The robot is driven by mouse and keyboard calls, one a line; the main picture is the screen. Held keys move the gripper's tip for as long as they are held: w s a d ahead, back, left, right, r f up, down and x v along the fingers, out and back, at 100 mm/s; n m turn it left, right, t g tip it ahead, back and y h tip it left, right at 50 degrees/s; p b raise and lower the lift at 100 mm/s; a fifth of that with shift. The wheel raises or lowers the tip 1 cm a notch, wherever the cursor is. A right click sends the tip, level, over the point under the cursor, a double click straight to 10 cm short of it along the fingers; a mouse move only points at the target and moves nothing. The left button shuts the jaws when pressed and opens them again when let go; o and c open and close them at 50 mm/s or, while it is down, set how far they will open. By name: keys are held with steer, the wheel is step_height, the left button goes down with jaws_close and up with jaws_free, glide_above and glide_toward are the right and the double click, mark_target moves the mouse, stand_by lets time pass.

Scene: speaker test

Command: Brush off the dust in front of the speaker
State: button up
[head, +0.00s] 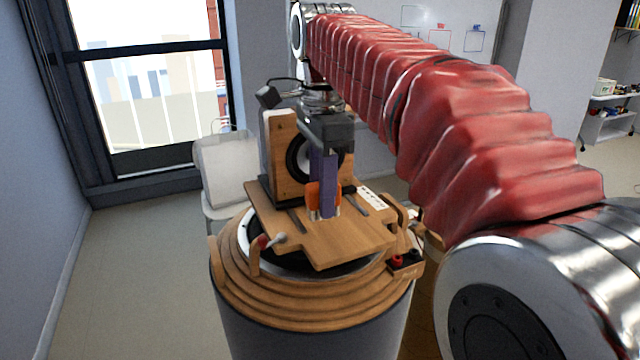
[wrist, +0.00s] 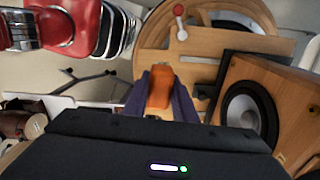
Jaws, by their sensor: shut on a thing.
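The wooden speaker (head: 281,150) with a round black cone stands at the back of a wooden board (head: 335,245). In the wrist view the speaker (wrist: 286,98) is at the right, its cone facing left. My gripper (head: 324,208) points down in front of the speaker, low over the board. Its purple fingers are shut on an orange brush (wrist: 159,88), which shows between them in the wrist view. No dust can be made out.
The board rests on a round stepped wooden stand (head: 235,283) above a grey drum (head: 315,338). A red-tipped lever (head: 264,243) is at its front left. A black box with red knobs (head: 405,263) is at its right. A pale chair (head: 223,170) stands behind left.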

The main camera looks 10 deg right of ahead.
steer(key=shift+r, duration=0.95)
